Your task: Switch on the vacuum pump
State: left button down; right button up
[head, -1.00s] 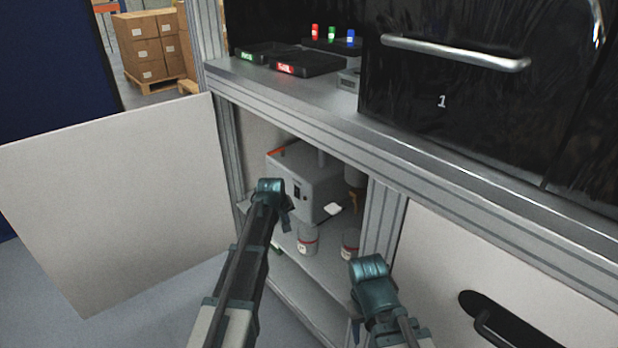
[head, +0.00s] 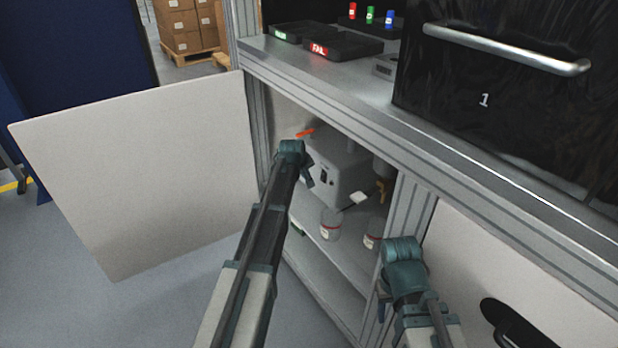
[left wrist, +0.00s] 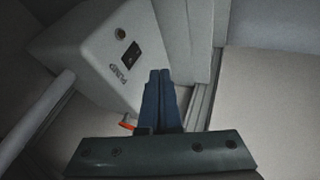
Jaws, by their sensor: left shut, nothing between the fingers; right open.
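The vacuum pump (head: 345,172) is a grey box on the shelf inside the open lower cabinet. My right gripper (head: 382,294) is open, outside the cabinet near the middle post.
The white cabinet door (head: 140,175) stands open at left. Jars (head: 330,225) stand on the shelf before the pump. An orange handle (head: 304,133) shows behind my left wrist. The counter edge (head: 420,140) runs above. A closed door with a black handle (head: 510,325) is at right.

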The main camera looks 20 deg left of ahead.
aim_at(323, 176)
pick_arm(q)
jog(key=w+d+f+b, duration=0.2)
jog(key=w+f+b, duration=0.5)
jog(key=w, duration=0.1)
jog(key=shift+w+d+f, duration=0.15)
jog(key=shift+d+f, duration=0.05)
jog(key=shift+f, duration=0.2)
jog(key=shift+w+d+f, duration=0.1)
jog(key=shift+w+d, duration=0.05)
jog(key=shift+w, duration=0.05)
